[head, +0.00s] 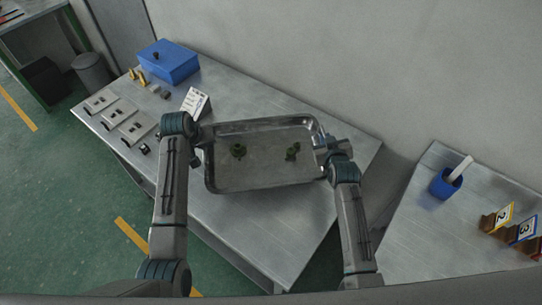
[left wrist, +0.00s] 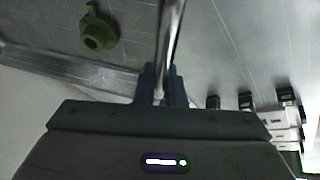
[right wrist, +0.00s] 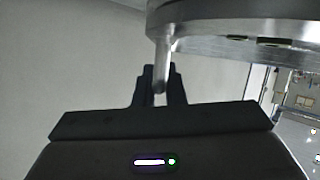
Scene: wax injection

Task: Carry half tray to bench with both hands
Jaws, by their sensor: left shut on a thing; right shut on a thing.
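The half tray (head: 265,181) is a shallow metal tray over the middle of the steel bench (head: 265,235). Two green wax pieces, one at left (head: 238,151) and one at right (head: 292,152), stand in it. My left gripper (head: 201,148) is shut on the tray's left rim; in the left wrist view its fingers (left wrist: 162,85) pinch the rim. My right gripper (head: 327,158) is shut on the tray's right side; in the right wrist view its fingers (right wrist: 160,85) close on a rounded metal end of the tray (right wrist: 205,28). The tray looks roughly level. I cannot tell whether it touches the bench.
On the bench's left part are a blue box (head: 168,62), several grey blocks (head: 119,115), small brass parts and a white card (head: 195,103). A second table at right holds a blue cup (head: 444,184) and numbered holders (head: 497,217). The bench's front part is clear.

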